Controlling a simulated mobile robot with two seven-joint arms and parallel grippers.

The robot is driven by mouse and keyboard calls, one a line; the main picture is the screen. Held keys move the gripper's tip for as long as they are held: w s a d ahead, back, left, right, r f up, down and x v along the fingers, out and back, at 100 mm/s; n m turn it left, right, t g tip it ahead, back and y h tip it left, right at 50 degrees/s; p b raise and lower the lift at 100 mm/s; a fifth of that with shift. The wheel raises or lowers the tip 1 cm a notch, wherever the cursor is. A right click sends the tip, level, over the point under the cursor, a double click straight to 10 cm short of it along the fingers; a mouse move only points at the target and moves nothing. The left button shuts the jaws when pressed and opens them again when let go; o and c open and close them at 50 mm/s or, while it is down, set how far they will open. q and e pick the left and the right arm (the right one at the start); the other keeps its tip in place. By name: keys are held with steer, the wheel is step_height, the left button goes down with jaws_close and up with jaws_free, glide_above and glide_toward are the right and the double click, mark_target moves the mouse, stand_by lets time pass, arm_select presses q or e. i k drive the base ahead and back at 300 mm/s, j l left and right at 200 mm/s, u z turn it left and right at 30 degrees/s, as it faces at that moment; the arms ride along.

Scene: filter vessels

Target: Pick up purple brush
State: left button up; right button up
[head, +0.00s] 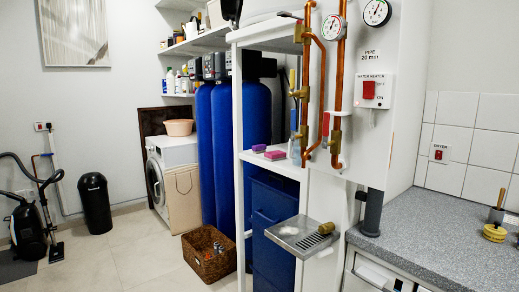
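A small purple-pink block-like item (275,155) lies on the white shelf (288,169) beside the copper pipes. A smaller purple item (258,148) lies just left of it on the same shelf. Both are too small to tell whether either is a brush. Upright handled tools (293,88) stand behind them, partly hidden by the pipes. Neither of my grippers shows in the head view.
Copper pipes (338,90) and a white upright post (238,140) flank the shelf. A metal drip tray (290,236) juts out below. A grey counter (430,245) is at right, a wicker basket (208,260) on the floor.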

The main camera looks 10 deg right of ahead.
mark_target(261, 148)
steer(key=i+j, duration=0.2)
steer(key=i, duration=0.3)
steer(key=i+j+z, duration=0.1)
steer(key=i, duration=0.35)
steer(key=i+j, duration=0.3)
steer(key=i, duration=0.2)
steer(key=i+j+z, duration=0.1)
steer(key=i+j, duration=0.15)
steer(key=i, duration=0.2)
